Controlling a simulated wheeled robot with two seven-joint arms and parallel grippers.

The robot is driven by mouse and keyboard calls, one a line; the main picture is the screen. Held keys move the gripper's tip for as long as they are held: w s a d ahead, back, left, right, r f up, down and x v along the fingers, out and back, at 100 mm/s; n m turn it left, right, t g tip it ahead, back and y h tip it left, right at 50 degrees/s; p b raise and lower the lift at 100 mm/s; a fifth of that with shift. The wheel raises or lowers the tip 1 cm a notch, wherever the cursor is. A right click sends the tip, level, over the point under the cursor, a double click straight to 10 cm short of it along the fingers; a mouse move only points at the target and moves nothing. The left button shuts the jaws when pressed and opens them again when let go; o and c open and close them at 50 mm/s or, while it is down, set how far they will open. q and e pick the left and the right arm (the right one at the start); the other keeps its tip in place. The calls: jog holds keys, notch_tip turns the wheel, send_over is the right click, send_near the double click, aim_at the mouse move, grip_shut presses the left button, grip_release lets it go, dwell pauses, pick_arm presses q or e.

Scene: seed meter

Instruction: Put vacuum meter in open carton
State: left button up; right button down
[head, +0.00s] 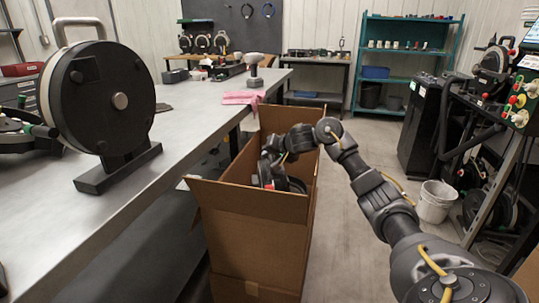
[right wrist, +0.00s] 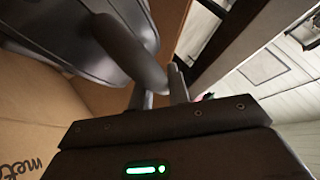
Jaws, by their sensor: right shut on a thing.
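The open carton (head: 255,205) stands on the floor beside the bench, flaps up. My right arm bends over its far right side, and my right gripper (head: 267,168) is down inside it. The gripper is shut on a vacuum meter (head: 292,184), which shows only as a dark shape behind the carton's near wall. In the right wrist view the fingers (right wrist: 160,92) close on the grey bar handle of the rounded meter (right wrist: 70,35), with cardboard close around. Whether the meter touches the carton's floor is hidden. My left gripper is not in view.
A black disc-shaped meter (head: 98,98) with a handle stands on the metal bench (head: 185,125) at left. A pink cloth (head: 243,98) lies near the bench edge. A white bucket (head: 436,201) and a machine stand at right. The floor right of the carton is free.

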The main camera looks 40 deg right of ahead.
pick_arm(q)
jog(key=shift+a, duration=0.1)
pick_arm(e)
jog(key=c, duration=1.3)
grip_release()
jog(key=shift+r, duration=0.15)
jog(key=shift+s+r, duration=0.3)
jog(key=shift+r, duration=0.6)
jog(key=p+v, duration=0.1)
jog(key=v, duration=0.2)
pick_arm(q)
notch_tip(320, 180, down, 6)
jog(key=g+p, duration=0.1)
jog(key=p, duration=0.1)
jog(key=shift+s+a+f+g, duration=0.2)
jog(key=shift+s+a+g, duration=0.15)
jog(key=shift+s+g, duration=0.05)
pick_arm(e)
jog(key=v, duration=0.8)
jog(key=shift+s, duration=0.15)
